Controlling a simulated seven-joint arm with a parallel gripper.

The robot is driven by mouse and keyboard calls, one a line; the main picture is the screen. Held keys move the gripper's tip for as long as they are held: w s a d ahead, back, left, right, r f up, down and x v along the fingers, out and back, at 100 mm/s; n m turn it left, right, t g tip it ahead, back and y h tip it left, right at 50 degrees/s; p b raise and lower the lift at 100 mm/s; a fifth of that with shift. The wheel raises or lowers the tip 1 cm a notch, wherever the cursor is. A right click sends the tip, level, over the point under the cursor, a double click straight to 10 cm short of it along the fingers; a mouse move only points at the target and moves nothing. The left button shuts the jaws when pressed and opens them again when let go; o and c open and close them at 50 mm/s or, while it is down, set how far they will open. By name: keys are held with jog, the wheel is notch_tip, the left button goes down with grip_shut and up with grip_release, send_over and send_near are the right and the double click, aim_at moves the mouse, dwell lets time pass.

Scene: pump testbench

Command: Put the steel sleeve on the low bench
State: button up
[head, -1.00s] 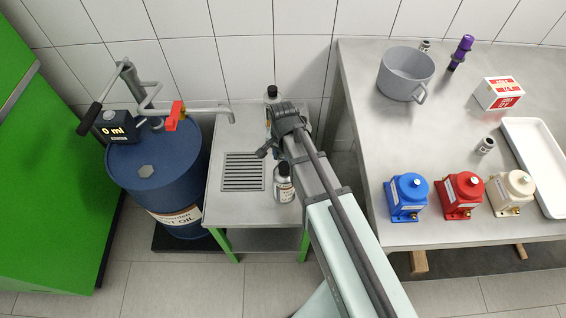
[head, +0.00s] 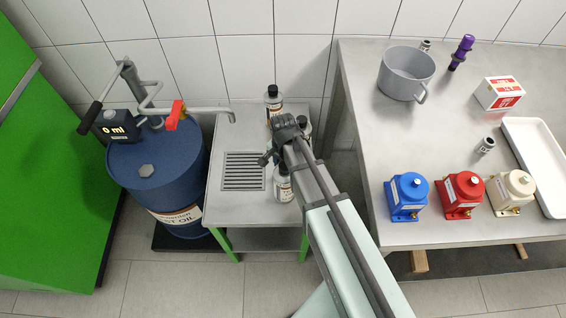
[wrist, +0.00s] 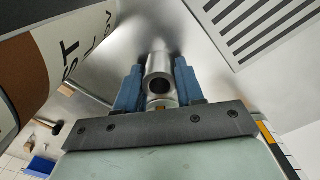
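The steel sleeve (wrist: 159,66) is a short shiny tube with a dark bore, seen between the two blue fingers of my gripper (wrist: 158,78) in the wrist view. The fingers press on it from both sides. The low bench (head: 228,207) is the small steel table with green legs in the head view. My gripper is over its right part, and my own wrist hides the fingers and the sleeve there. Bare metal fills the wrist view beyond the sleeve; I cannot tell whether the sleeve touches it.
Bottles stand close around my wrist on the low bench: one behind (head: 273,98), one in front (head: 283,186), one partly hidden at right. A slotted grille (head: 244,171) lies left. The blue drum (head: 155,180) stands left; the larger bench (head: 440,120) with pot and pumps stands right.

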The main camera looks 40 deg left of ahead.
jog(key=o, duration=0.4)
jog(key=shift+r, duration=0.1)
notch_tip(320, 180, up, 12)
jog(key=shift+r, duration=0.1)
dwell(0.6)
